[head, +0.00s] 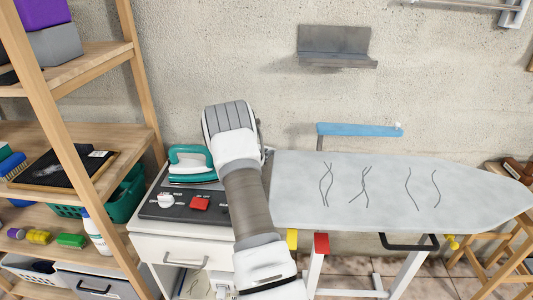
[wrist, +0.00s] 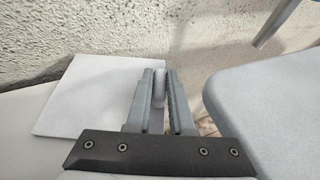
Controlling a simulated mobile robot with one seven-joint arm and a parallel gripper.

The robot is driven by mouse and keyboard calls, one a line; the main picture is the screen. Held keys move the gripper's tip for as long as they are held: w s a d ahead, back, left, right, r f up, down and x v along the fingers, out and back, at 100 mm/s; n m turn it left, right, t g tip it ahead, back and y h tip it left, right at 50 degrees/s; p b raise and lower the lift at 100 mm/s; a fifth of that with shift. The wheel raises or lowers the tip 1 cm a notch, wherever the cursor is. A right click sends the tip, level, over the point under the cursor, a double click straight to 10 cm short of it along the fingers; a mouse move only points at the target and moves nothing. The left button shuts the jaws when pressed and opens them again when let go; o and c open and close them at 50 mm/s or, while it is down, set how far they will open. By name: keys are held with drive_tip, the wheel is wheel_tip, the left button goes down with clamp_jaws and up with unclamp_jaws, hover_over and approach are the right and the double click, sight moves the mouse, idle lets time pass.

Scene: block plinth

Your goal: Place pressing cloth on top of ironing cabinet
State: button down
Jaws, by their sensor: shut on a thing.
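My gripper (wrist: 161,82) is shut in the wrist view, with a small pale, rounded piece between its fingers. A flat, pale square that looks like the pressing cloth (wrist: 88,95) extends left from the fingers; the join to the gripped piece is hidden. In the head view my arm covers the fingers and cloth. The white ironing cabinet (head: 180,247) stands at left of centre, with a dark control panel (head: 172,208) on top, and my arm reaches over its right side. A green and white iron (head: 191,165) rests at the back of its top.
The grey ironing board (head: 390,190) extends right from the cabinet; it also shows in the wrist view (wrist: 270,110). A blue arm (head: 360,130) stands behind it. A metal wall shelf (head: 335,48) is above. A wooden rack (head: 90,68) stands left. The board's top is clear.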

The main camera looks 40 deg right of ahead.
drive_tip(key=shift+f, duration=0.2)
drive_tip(key=c, duration=0.8)
unclamp_jaws()
drive_tip(key=shift+r, duration=0.1)
